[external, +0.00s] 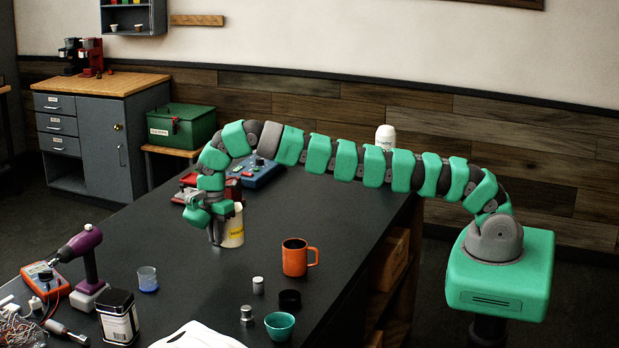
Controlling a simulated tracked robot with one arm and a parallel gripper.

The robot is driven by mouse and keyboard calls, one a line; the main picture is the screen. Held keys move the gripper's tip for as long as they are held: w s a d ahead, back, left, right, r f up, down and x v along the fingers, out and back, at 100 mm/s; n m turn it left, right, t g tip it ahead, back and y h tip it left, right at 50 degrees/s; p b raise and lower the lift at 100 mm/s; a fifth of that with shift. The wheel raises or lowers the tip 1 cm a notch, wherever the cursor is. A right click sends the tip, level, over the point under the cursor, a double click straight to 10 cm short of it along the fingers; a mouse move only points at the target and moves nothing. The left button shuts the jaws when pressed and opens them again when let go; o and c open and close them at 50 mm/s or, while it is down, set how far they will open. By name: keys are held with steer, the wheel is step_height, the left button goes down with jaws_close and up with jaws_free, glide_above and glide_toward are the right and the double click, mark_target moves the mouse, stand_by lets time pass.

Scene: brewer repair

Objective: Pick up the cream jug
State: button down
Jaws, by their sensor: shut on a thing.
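The cream jug (232,232) is a cream-coloured, upright container with a yellow label. It is near the middle of the dark table, and its left side and top are partly hidden by my gripper. My gripper (215,236) reaches down over the table from the left end of the green arm. Its fingers are at the left side of the jug and shut on it. The jug appears to be at table level; I cannot tell whether its base touches the table.
An orange mug (295,258) stands to the right of the jug. A red case and a blue control box (262,172) lie behind it. Small metal cylinders (258,285), a teal bowl (280,325), a blue-tinted beaker (147,279) and a purple drill (88,262) are nearer the front.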

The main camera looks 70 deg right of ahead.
steer(key=shift+r, duration=0.9)
steer(key=shift+r, duration=0.3)
stand_by(0.3)
